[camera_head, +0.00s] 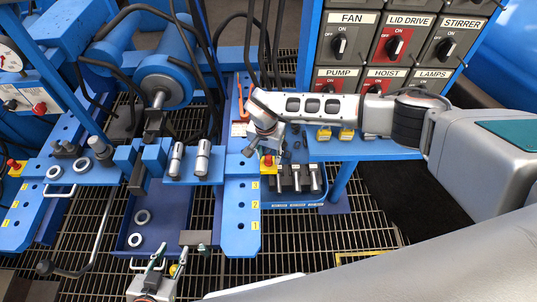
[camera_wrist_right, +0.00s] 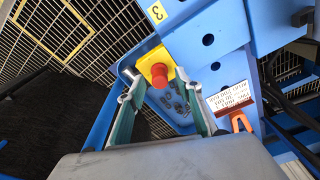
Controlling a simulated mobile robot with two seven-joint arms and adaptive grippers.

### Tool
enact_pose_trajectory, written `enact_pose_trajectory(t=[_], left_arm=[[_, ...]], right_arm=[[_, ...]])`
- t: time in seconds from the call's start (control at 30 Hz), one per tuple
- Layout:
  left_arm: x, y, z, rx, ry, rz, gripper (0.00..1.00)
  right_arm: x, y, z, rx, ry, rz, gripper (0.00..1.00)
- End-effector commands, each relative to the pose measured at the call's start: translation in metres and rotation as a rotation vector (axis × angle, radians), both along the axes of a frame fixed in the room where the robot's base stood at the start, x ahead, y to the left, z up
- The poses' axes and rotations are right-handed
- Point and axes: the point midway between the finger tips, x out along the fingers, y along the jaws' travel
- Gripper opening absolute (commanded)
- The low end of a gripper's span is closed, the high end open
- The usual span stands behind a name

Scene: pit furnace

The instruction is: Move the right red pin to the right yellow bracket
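The right red pin (camera_head: 268,159) is seated at a yellow bracket (camera_head: 267,169) on the edge of the blue beam, near the label 3. The pin (camera_wrist_right: 158,74) and bracket (camera_wrist_right: 152,59) also show in the right wrist view. My right gripper (camera_head: 262,150) is above the pin; its fingers (camera_wrist_right: 161,92) stand open on either side of it, with gaps visible. Another red pin (camera_head: 13,164) sits at a yellow bracket (camera_head: 18,172) at the far left. My left gripper (camera_head: 168,264) is open and appears empty at the bottom.
A blue tray (camera_head: 292,205) with several metal parts lies under the right gripper. A blue shelf (camera_head: 375,149) and switch panel (camera_head: 388,45) stand to the right. Metal cylinders (camera_head: 202,157) stand on the middle bench. An orange hook (camera_wrist_right: 239,120) and label plate (camera_wrist_right: 229,97) are beside the right fingers.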

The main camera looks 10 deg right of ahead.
Motion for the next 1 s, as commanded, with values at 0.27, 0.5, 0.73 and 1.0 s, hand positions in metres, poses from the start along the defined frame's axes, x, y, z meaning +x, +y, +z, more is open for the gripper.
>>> enact_pose_trajectory(t=[0.27, 0.5, 0.73, 1.0], left_arm=[[0.005, 0.000, 0.003, 0.001, -0.009, -0.001, 0.35], [0.005, 0.000, 0.002, 0.001, -0.009, 0.000, 0.35], [0.005, 0.000, 0.002, 0.001, -0.008, 0.000, 0.35], [0.005, 0.000, 0.002, 0.000, -0.008, 0.001, 0.35]], right_arm=[[0.000, 0.002, 0.021, 0.001, -0.004, 0.002, 0.35], [-0.005, 0.005, 0.070, -0.001, -0.006, 0.003, 0.35], [-0.010, 0.007, 0.106, -0.001, -0.003, 0.001, 0.35], [-0.012, 0.008, 0.119, -0.001, 0.001, 0.000, 0.35]])
